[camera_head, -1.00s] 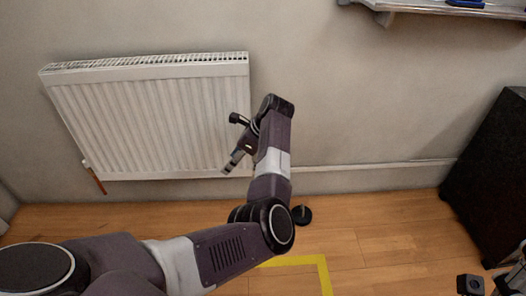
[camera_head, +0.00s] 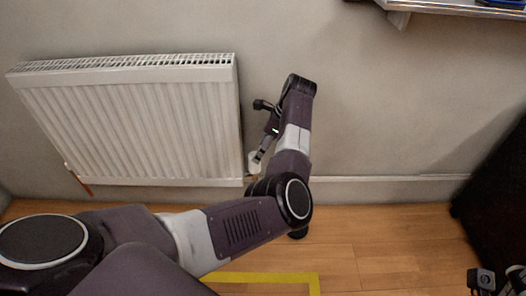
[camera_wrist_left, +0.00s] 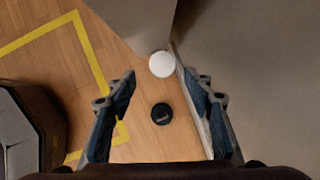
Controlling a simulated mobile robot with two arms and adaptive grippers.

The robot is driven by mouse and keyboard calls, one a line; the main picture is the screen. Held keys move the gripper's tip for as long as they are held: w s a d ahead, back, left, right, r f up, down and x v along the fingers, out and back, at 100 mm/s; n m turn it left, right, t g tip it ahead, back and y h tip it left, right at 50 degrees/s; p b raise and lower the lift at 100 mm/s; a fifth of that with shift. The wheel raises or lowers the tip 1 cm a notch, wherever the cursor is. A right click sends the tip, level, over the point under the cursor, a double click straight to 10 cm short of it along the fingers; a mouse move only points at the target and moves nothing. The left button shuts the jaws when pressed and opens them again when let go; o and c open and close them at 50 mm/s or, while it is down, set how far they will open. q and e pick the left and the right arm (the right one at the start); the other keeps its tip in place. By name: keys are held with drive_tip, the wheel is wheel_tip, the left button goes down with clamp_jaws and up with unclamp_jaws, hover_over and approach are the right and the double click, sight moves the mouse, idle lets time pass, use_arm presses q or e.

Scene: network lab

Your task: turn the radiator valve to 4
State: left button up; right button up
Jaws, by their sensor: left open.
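The radiator valve is a white round knob (camera_head: 254,162) at the lower right corner of the white radiator (camera_head: 150,125) in the head view. The wrist view shows it (camera_wrist_left: 162,64) as a plain white disc; no numbers can be read. My left gripper (camera_head: 262,153) is beside the radiator's right edge, close to the valve. In the wrist view my left gripper (camera_wrist_left: 158,85) is open, with the knob just beyond the fingertips, roughly midway between them. No contact is visible. My right gripper (camera_head: 490,281) is only partly in view at the lower right.
The wall and its skirting board (camera_head: 390,189) run close beside the left gripper. A black round object (camera_wrist_left: 161,113) stands on the wooden floor below. Yellow tape (camera_head: 265,279) marks the floor. A dark cabinet (camera_head: 495,185) stands at right, and a shelf (camera_head: 450,10) is above.

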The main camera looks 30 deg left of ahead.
use_arm(q)
drive_tip(key=b+x, duration=0.3)
drive_tip(key=x, duration=0.4)
drive_tip(key=shift+w+a+f, duration=0.1)
drive_tip(key=shift+a+f, duration=0.1)
drive_tip(key=shift+f, duration=0.1)
drive_tip(key=c, duration=1.1)
